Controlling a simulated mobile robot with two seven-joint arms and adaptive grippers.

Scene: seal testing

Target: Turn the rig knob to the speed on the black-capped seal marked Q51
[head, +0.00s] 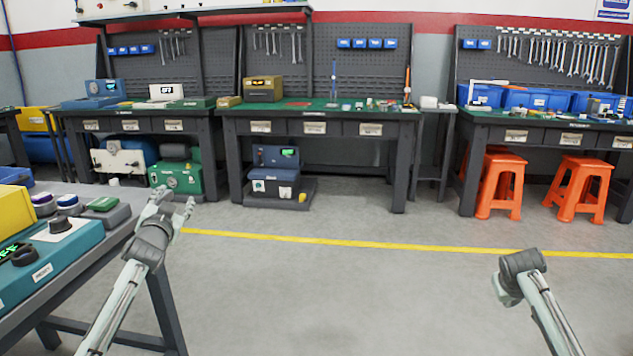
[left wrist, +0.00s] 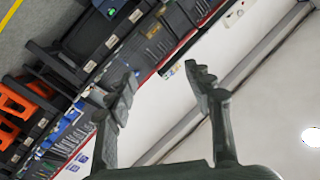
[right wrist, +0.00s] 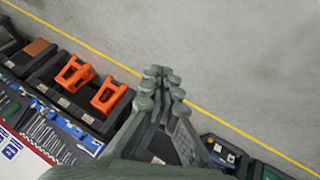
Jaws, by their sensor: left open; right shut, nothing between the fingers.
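A teal rig (head: 50,258) stands on the grey table at the left edge of the head view. A black knob (head: 24,257) is on its front beside a green-lit display (head: 12,251); another black knob-like part (head: 60,224) sits on a white plate. Round seal-like pieces lie behind it, one with a purple ring (head: 44,204) and one with a blue ring (head: 67,202). No Q51 mark or speed is readable. My left gripper (head: 177,200) is open and empty, right of the table. My right gripper (right wrist: 164,72) is shut and empty over open floor.
The grey table (head: 118,222) also holds a yellow box (head: 15,210) and a grey block with a green top (head: 104,204). Workbenches (head: 315,115) line the back wall, with orange stools (head: 583,185) at right. The floor (head: 340,290) between is clear, crossed by a yellow line.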

